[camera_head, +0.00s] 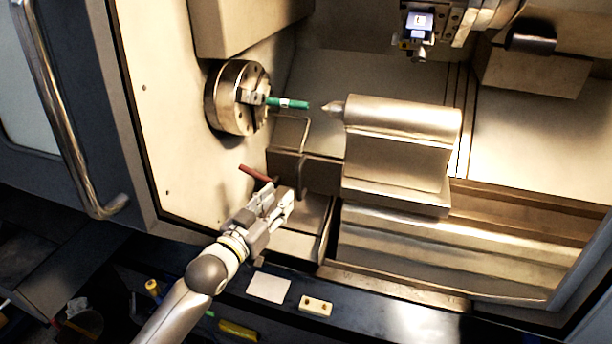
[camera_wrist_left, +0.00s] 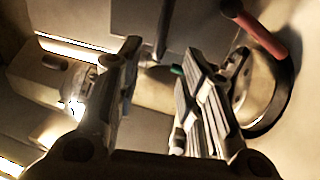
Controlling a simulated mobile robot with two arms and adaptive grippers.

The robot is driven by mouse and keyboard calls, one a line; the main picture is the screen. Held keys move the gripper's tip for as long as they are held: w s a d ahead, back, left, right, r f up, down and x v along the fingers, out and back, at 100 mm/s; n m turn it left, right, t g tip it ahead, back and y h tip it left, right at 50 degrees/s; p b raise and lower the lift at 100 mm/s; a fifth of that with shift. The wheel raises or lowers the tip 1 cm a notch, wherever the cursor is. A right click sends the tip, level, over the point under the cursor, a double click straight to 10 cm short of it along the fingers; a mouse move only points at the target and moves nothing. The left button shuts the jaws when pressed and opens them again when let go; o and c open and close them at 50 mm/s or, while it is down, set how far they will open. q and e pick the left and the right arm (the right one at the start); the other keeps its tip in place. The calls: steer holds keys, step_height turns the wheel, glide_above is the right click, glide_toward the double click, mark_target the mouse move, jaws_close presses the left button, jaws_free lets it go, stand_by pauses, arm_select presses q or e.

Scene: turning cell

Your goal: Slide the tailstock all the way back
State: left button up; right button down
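The tailstock (camera_head: 400,150) is a large beige metal block on the bed ways, right of the chuck. Its pointed centre (camera_head: 333,107) faces the chuck (camera_head: 238,98), with a small gap to the green piece (camera_head: 290,103) held in the chuck jaws. My left gripper (camera_head: 285,200) is low and left of the tailstock, below the chuck and apart from the tailstock body. In the left wrist view its two fingers (camera_wrist_left: 158,95) stand apart with nothing clearly between them. A pale block at the left of that view looks like the tailstock (camera_wrist_left: 45,75). My right gripper is not in view.
A red bar (camera_head: 255,173) lies just behind my left gripper and shows in the left wrist view (camera_wrist_left: 262,35). A dark curved part (camera_head: 303,178) stands beside the gripper. The tool turret (camera_head: 420,22) hangs above. The bed ways (camera_head: 500,225) right of the tailstock look clear.

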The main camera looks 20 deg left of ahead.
mark_target(297, 179)
arm_select(q)
steer(key=p+x, duration=0.1)
steer(key=x, duration=0.9)
steer(key=shift+w+d, duration=0.1)
jaws_close()
